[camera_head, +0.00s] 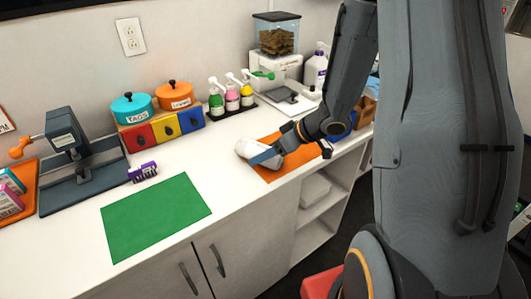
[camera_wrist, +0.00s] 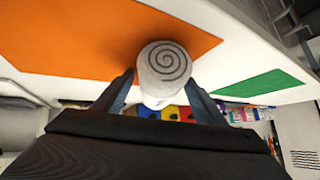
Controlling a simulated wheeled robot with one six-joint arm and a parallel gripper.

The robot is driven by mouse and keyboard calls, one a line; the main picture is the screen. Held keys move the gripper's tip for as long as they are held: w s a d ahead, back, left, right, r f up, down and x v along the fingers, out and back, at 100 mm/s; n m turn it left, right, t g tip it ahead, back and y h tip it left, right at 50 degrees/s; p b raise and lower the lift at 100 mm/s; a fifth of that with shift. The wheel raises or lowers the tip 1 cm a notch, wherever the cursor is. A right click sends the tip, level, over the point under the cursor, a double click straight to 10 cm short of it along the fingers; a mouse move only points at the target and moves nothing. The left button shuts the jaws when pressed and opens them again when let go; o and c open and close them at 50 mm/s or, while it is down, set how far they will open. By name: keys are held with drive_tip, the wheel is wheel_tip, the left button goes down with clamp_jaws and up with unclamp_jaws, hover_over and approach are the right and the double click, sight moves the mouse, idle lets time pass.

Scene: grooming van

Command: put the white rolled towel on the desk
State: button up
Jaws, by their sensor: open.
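The white rolled towel (camera_head: 256,149) lies on the white desk top (camera_head: 228,159), at the left edge of an orange mat (camera_head: 289,161). In the wrist view, its spiral end (camera_wrist: 165,62) faces the camera. My gripper (camera_wrist: 160,82) is open, with one finger on each side of the towel's near end. In the head view, my gripper (camera_head: 269,147) reaches in from the right, low over the mat, with a finger in front of the towel. Whether the fingers touch the towel I cannot tell. Part of the towel is hidden by the gripper.
A green mat (camera_head: 155,215) lies bare at the front left. Behind stand pump bottles (camera_head: 231,97), coloured drawers (camera_head: 164,126) with lidded pots, and a dispenser (camera_head: 276,60). A purple box (camera_head: 142,171) is near the green mat. White desk surface is clear between the mats.

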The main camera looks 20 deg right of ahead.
drive_tip(key=shift+s+d+r, duration=0.1)
drive_tip(key=shift+d+r, duration=0.05)
drive_tip(key=shift+r, duration=0.2)
drive_tip(key=v, duration=1.1)
drive_tip(key=w+d+r+m+t+h, duration=0.2)
drive_tip(key=w+m+h, duration=0.1)
drive_tip(key=w+h, duration=0.25)
drive_tip(key=s+a+f+m+g, duration=0.1)
drive_tip(key=s+a+m+g, duration=0.1)
drive_tip(key=s, duration=0.6)
drive_tip(key=s+a+f+m+g+h, duration=0.1)
drive_tip(key=s+a+m+g, duration=0.1)
drive_tip(key=s+a+g, duration=0.2)
drive_tip(key=s+a, duration=0.3)
drive_tip(key=s, duration=0.2)
drive_tip(key=shift+f+g, duration=0.3)
drive_tip(key=shift+f, duration=0.05)
drive_tip(key=shift+h, duration=0.25)
